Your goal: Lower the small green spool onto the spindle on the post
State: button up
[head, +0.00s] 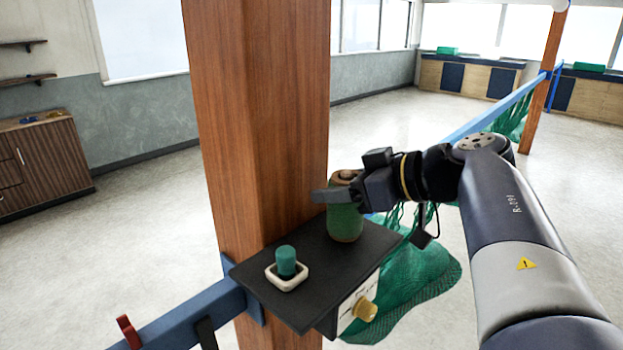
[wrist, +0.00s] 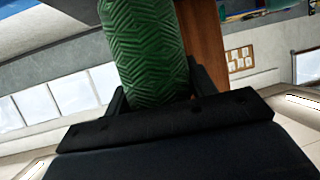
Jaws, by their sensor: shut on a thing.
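The small green spool (head: 345,222) stands upright at the back right of the black shelf on the wooden post (head: 258,120). In the wrist view the spool (wrist: 145,45) shows green zigzag winding between the dark fingers (wrist: 158,92). The spindle is not visible; the spool or my gripper may hide it. I cannot tell whether the spool's foot touches the shelf.
The black shelf (head: 310,275) also bears a white square holder (head: 287,284) with a teal cylinder (head: 286,261), left of the spool. A brass knob (head: 365,309) sticks out from its front. Green netting (head: 420,275) hangs behind. A blue rail (head: 190,320) runs left.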

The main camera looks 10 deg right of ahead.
dwell(0.3)
jog(key=o, duration=1.1)
jog(key=b+v, duration=0.1)
jog(key=v, duration=0.9)
jog(key=shift+s+d, duration=0.25)
jog(key=shift+s, duration=0.05)
jog(key=shift+w, duration=0.1)
jog(key=p+x, duration=0.1)
jog(key=x, duration=0.9)
jog(key=shift+w+a, duration=0.2)
jog(key=shift+a, duration=0.1)
jog(key=shift+d, duration=0.1)
